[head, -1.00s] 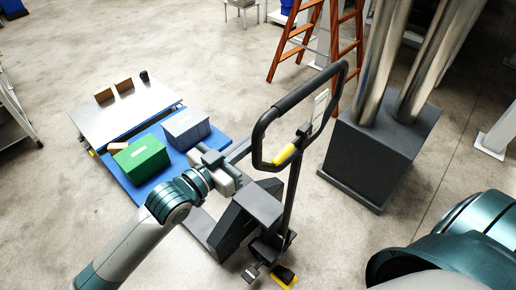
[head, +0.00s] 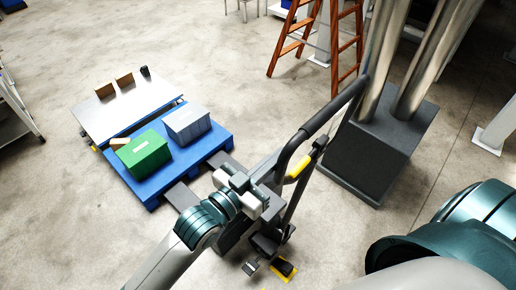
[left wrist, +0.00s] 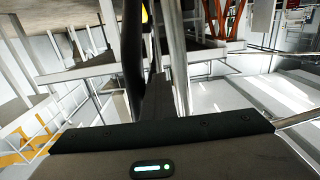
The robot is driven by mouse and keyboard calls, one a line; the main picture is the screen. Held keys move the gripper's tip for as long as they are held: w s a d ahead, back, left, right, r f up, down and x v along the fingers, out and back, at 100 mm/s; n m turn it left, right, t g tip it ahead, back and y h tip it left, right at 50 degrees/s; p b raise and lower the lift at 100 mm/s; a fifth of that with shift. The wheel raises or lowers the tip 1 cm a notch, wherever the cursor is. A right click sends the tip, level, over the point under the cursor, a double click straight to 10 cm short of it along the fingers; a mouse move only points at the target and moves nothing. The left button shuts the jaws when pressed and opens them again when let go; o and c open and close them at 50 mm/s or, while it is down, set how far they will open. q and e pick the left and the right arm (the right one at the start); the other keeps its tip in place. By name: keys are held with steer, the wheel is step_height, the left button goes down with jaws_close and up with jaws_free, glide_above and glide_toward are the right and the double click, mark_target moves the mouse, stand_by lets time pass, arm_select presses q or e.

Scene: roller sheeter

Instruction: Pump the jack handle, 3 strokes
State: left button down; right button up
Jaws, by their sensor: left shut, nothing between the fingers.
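The jack handle (head: 336,108) is a black loop with a yellow part on a dark shaft, tilted over to the right in the head view. Its dark pump body and base (head: 265,241) stand below, partly hidden behind my left arm. My left gripper (head: 277,166) is shut with nothing between its fingers, at the lower left side of the loop. Whether it touches the loop is unclear. In the left wrist view the shut fingers (left wrist: 157,88) point ahead, with a dark bar of the handle (left wrist: 133,60) close beside them. My right gripper is out of view.
A blue pallet (head: 214,143) carries a green box (head: 143,153) and a grey box (head: 187,124). A low table (head: 125,105) stands behind it. A dark block with metal columns (head: 372,150) stands close to the right of the handle, near an orange ladder (head: 290,48).

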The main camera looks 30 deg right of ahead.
arm_select(q)
steer(key=shift+s+d+p, duration=0.15)
steer(key=shift+s+d, duration=0.1)
steer(key=shift+s, duration=0.45)
steer(key=shift+s+d+p, duration=0.15)
steer(key=shift+s+d, duration=0.1)
steer(key=shift+s, duration=0.45)
steer(key=s, duration=0.1)
steer(key=s+d+p, duration=0.1)
steer(key=s, duration=0.1)
steer(key=s+d, duration=0.1)
steer(key=s, duration=0.1)
steer(key=shift+s+f, duration=0.25)
steer(key=shift+f, duration=0.1)
steer(key=shift+s+d+f+p, duration=0.2)
steer(key=shift+s+d+f, duration=0.1)
steer(key=shift+s, duration=0.55)
steer(key=shift+s+d+f+p, duration=0.15)
steer(key=shift+s+d, duration=0.2)
steer(key=shift+s, duration=0.55)
steer(key=shift+s+d+f+p, duration=0.2)
steer(key=shift+s+d+f, duration=0.1)
steer(key=shift+s, duration=0.55)
